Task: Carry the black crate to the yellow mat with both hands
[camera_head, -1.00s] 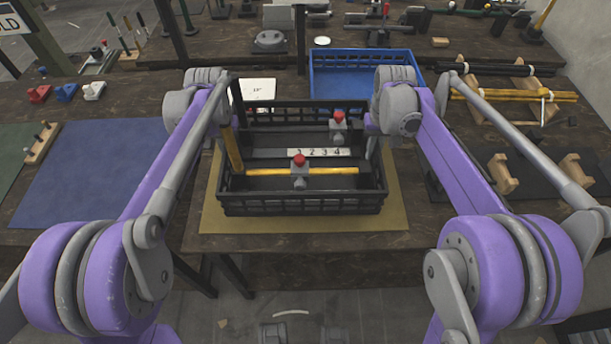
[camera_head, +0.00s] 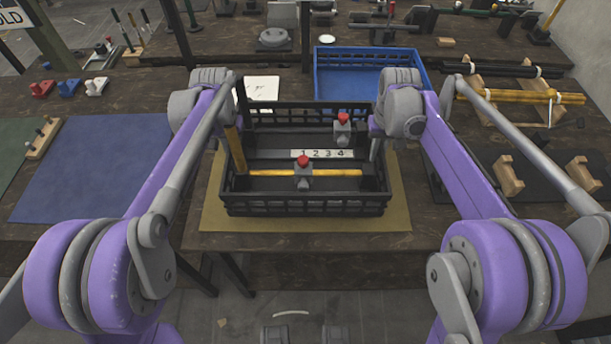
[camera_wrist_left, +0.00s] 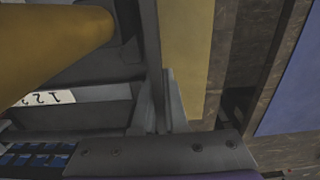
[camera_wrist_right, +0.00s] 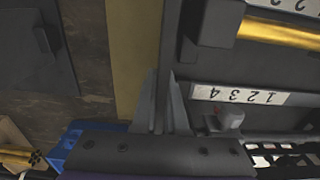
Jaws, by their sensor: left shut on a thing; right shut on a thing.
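The black crate (camera_head: 300,207) is level over the yellow mat (camera_head: 225,218) in the head view. Whether its base touches the mat or hangs just above, I cannot tell. It holds yellow bars, red-topped grey parts and a white strip numbered 1 2 3 4 (camera_head: 322,154). My left gripper (camera_wrist_left: 172,105) is shut on the crate's left side wall; its fingers are mostly hidden in the head view. My right gripper (camera_head: 376,146) is shut on the right side wall, and its fingers also show in the right wrist view (camera_wrist_right: 164,108).
A blue crate (camera_head: 345,86) stands behind to the right. A blue mat (camera_head: 95,170) lies on the left, with red, blue and white parts beyond it. Wooden racks with black and yellow bars (camera_head: 520,95) stand at the right. The table's front edge lies just before the mat.

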